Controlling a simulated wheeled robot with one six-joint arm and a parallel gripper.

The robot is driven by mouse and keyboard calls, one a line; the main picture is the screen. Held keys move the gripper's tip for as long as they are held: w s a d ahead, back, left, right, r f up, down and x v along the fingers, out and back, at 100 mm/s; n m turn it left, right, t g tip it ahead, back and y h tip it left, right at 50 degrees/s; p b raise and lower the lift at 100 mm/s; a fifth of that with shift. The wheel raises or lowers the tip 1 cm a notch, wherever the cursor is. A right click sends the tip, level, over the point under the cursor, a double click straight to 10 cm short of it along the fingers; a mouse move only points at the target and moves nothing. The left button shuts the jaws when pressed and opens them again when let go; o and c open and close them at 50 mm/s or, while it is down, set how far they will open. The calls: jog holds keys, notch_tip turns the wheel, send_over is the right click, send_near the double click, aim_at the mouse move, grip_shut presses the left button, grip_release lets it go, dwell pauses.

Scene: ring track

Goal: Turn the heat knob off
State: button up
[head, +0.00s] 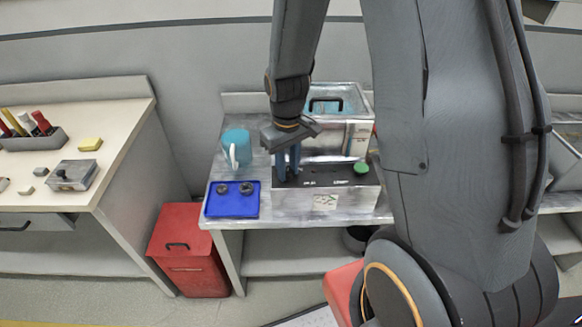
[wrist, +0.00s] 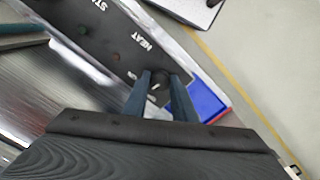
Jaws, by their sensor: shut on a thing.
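The metal machine with a dark control panel (head: 325,178) stands on the bench. My gripper (head: 288,170) points down at the left end of this panel. In the wrist view my gripper (wrist: 160,78) has its two blue-grey fingers on either side of the small dark heat knob (wrist: 157,84), shut on it. The word HEAT (wrist: 145,46) is printed on the panel beside the knob. A light mark shows on the knob, but its exact setting is too small to read. In the head view the fingers hide the knob.
A green button (head: 361,168) is at the panel's right end. A red bin (head: 187,262) stands on the floor at left.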

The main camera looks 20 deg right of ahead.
aim_at(288, 172)
jog(key=shift+s, duration=0.1)
jog(key=o, duration=1)
jog(key=shift+o, duration=0.2)
jog(key=shift+r, duration=0.1)
jog(key=shift+r+b, duration=0.8)
jog(key=shift+r, duration=3.05)
